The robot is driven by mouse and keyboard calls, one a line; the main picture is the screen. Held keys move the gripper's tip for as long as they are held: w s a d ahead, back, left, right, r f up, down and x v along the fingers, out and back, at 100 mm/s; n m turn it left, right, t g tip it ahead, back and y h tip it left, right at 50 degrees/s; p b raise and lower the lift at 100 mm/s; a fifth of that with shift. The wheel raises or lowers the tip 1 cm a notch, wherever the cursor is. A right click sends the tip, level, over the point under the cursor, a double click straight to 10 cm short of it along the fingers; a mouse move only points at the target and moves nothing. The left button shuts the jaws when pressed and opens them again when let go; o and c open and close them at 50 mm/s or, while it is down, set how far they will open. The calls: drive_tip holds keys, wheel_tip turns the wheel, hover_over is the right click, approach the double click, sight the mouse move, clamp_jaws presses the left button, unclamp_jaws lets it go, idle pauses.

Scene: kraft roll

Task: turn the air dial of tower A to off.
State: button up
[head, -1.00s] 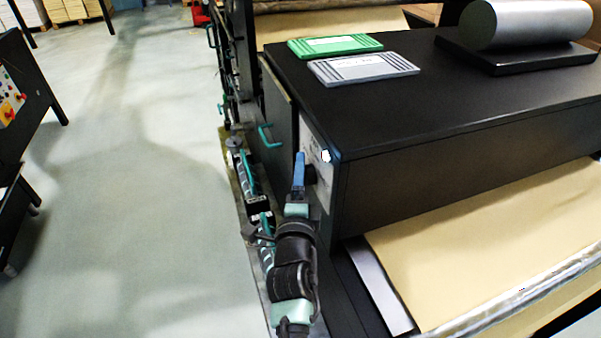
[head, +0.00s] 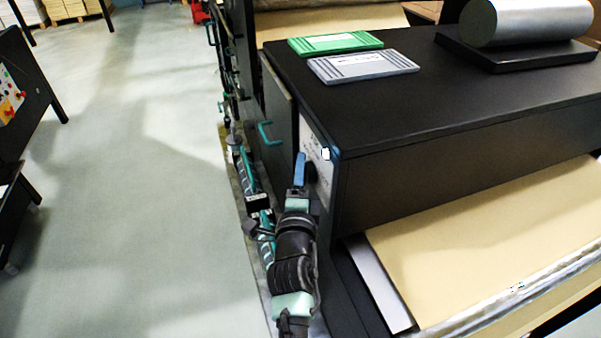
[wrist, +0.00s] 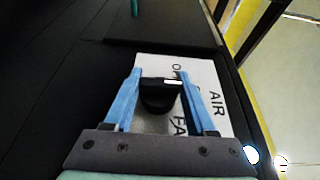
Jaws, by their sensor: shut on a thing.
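The air dial (wrist: 159,97) is a black knob with a short white mark near its top right in the wrist view. It sits on a white label (wrist: 205,75) with the word AIR and partly hidden words beginning "O" and "FA". My gripper (wrist: 160,78) has its two blue fingers on either side of the knob, shut on it. In the head view my gripper (head: 300,160) is at the narrow end face of the black tower (head: 430,110), beside the white label (head: 317,160). The knob is mostly hidden there by the fingers.
A green plate (head: 335,43) and a grey plate (head: 363,65) lie on the tower top, with a silver roll (head: 530,20) behind. A teal handle (head: 268,134) sticks out beyond the gripper. Kraft paper (head: 480,245) runs at right. The floor at left is open.

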drive_tip(key=shift+r+p, duration=0.15)
drive_tip(key=shift+p, duration=0.35)
drive_tip(key=p, duration=0.2)
drive_tip(key=g+p, duration=0.1)
drive_tip(key=shift+r+n+g+p, duration=0.3)
drive_tip(key=shift+p, duration=0.05)
clamp_jaws()
unclamp_jaws()
drive_tip(key=g+p, duration=0.2)
drive_tip(key=p, duration=0.1)
drive_tip(key=shift+n+p, duration=0.3)
drive_tip(key=shift+p, duration=0.1)
drive_tip(key=g+p, duration=0.1)
drive_tip(key=n+g+p, duration=0.1)
drive_tip(key=g, duration=0.1)
drive_tip(key=shift+f+g+h, duration=0.3)
drive_tip(key=shift+h, duration=0.1)
drive_tip(key=shift+f+n+g+h, duration=0.15)
drive_tip(key=shift+n+g, duration=0.1)
drive_tip(key=shift+g, duration=0.7)
drive_tip(key=shift+f+n+g+h, duration=0.15)
drive_tip(key=shift+n+g, duration=0.1)
drive_tip(key=shift+g, duration=0.7)
drive_tip(key=shift+r, duration=0.1)
drive_tip(key=o, duration=1.4)
drive_tip(key=shift+c, duration=0.2)
